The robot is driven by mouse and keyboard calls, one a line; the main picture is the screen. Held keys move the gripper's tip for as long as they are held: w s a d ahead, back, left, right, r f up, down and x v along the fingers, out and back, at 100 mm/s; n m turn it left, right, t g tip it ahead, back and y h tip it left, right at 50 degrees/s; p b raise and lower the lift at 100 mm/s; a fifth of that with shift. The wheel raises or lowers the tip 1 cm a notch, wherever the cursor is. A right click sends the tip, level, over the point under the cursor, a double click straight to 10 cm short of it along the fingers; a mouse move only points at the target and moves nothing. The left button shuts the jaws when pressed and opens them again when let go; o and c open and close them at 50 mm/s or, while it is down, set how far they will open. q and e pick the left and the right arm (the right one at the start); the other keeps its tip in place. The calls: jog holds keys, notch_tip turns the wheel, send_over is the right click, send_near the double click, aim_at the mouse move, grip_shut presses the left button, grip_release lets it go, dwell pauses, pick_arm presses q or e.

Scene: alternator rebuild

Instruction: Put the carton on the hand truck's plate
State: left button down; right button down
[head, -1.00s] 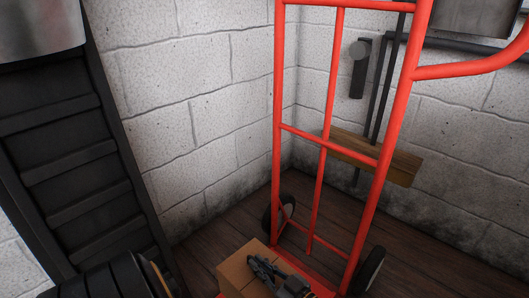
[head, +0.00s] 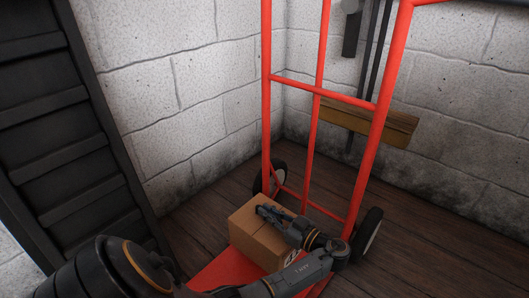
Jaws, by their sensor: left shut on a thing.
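The brown cardboard carton (head: 250,232) is at the bottom centre of the head view, over the red plate (head: 217,272) of the hand truck (head: 372,150). It looks upright and close to the truck's frame. I cannot tell whether its underside touches the plate. My left gripper (head: 268,214) lies over the carton's top and is shut on it. The gripper and forearm hide the carton's right part and some of the plate. My right gripper is not in view.
The red hand truck stands upright on two black wheels (head: 368,235) in a corner of white block walls (head: 160,100). A wooden board (head: 370,124) is behind its frame. A dark ribbed structure (head: 50,130) stands at the left. Wooden floor (head: 440,250) is clear at the right.

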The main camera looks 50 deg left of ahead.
pick_arm(q)
jog(key=shift+w+a+f+b, duration=0.3)
jog(key=shift+w+f+b, duration=0.25)
jog(key=shift+w+f, duration=0.1)
notch_tip(320, 180, down, 3)
jog(key=b, duration=0.3)
jog(key=shift+w+f, duration=0.1)
jog(key=c, duration=1.4)
grip_release()
jog(key=shift+f, duration=0.15)
jog(key=shift+c, duration=0.2)
